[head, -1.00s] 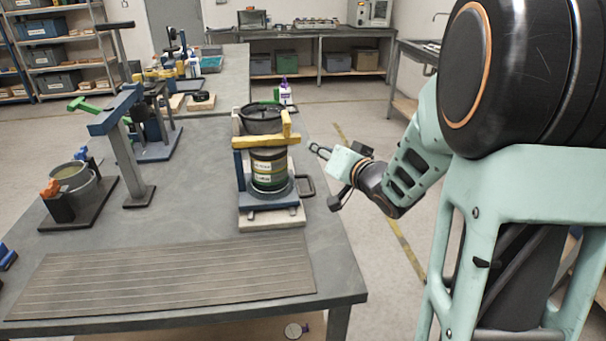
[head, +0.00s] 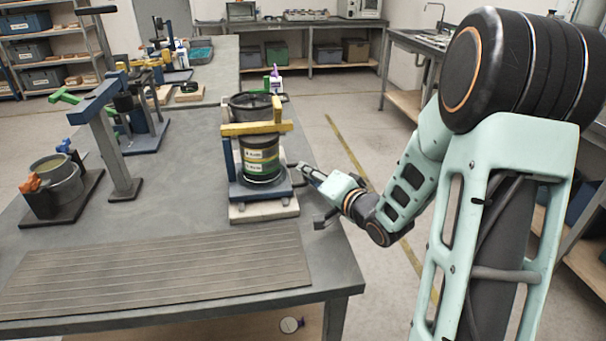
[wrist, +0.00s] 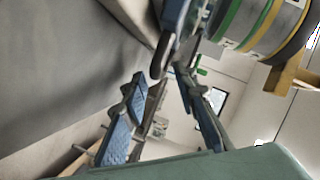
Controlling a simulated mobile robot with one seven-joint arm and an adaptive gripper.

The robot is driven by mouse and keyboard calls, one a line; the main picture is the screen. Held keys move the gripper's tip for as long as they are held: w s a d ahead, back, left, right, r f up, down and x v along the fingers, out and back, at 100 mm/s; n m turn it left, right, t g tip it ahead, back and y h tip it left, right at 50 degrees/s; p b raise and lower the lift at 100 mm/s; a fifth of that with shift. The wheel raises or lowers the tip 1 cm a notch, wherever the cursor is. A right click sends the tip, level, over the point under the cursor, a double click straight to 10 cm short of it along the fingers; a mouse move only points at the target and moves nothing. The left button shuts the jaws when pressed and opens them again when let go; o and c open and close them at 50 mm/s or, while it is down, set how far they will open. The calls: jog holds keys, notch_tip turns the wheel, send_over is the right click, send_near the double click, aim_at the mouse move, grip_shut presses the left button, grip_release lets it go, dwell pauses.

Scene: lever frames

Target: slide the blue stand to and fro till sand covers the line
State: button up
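The blue stand (head: 282,191) sits on a pale base block (head: 262,212) near the table's right edge. It carries an upright dark container (head: 259,143) with white labels and green and yellow bands; a yellow bar crosses in front of its top. My gripper (head: 297,168) is at the stand's right side, by its dark handle. In the wrist view my gripper (wrist: 168,88) is open, its blue-padded fingers apart. A dark rounded bar (wrist: 158,62), seemingly the handle, shows near the fingertips; I cannot tell whether they touch. Sand and line cannot be made out.
A ribbed grey mat (head: 150,270) lies at the table's front. A grey pot (head: 58,180) on a dark base and a blue-topped post (head: 118,155) stand to the left. The table between post and stand is clear.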

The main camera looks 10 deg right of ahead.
jog(key=shift+x, duration=1.8)
grip_shut()
